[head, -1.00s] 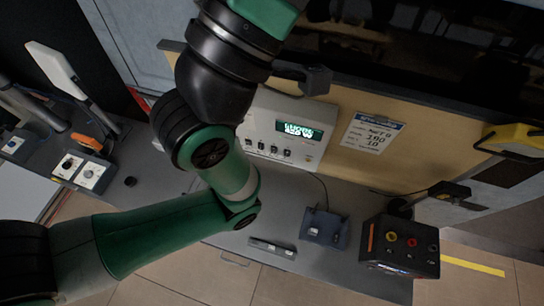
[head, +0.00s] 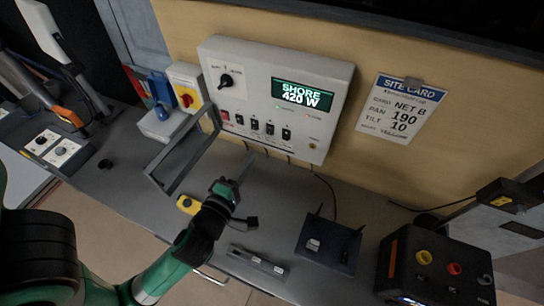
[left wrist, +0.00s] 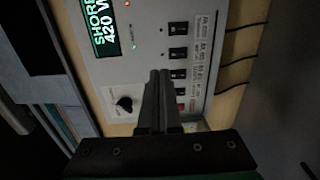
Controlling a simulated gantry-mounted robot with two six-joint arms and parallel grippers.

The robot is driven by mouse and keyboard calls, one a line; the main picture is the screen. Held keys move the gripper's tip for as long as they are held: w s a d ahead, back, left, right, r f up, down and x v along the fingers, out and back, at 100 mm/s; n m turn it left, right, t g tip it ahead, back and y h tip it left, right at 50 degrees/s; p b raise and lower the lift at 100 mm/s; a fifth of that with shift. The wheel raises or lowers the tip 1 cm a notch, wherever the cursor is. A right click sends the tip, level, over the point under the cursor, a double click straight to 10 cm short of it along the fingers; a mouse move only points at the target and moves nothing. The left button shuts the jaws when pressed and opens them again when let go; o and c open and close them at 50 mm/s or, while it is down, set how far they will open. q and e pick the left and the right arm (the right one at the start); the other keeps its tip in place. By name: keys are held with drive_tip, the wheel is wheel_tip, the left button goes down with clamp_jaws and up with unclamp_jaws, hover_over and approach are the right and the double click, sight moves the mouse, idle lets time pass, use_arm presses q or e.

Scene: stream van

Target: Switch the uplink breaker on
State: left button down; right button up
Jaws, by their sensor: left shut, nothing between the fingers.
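The white power panel (head: 322,78) is on the tan wall in the head view, its lit screen (head: 301,95) reading SHORE 420 W. A row of small breakers (head: 254,124) runs along its lower edge; most are black, and the leftmost is red. Their labels are too small to tell which is uplink. My left gripper (head: 244,168) is shut and empty below the row, apart from the panel. In the left wrist view, its closed fingers (left wrist: 160,76) point toward the breaker row (left wrist: 178,54) and overlap part of the panel. My right gripper is not in view.
An open grey frame (head: 158,184) juts out at the panel's lower left. A red-knobbed yellow and white switch box (head: 187,86) is left of the panel. A small dark box (head: 328,244) and a black control box (head: 436,268) stand on the grey counter at right.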

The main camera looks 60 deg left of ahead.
use_arm(q)
drive_tip(key=shift+g, duration=0.3)
drive_tip(key=f, duration=0.1)
drive_tip(key=s+f, duration=0.1)
drive_tip(key=f, duration=0.1)
drive_tip(key=f+b, duration=0.1)
drive_tip(key=shift+s+a+f, duration=0.3)
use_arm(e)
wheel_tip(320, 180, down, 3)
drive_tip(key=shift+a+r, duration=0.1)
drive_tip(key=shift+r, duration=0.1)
use_arm(q)
drive_tip(key=p, duration=0.3)
approach(269, 134)
drive_tip(key=x, duration=0.7)
drive_tip(key=shift+r, duration=0.1)
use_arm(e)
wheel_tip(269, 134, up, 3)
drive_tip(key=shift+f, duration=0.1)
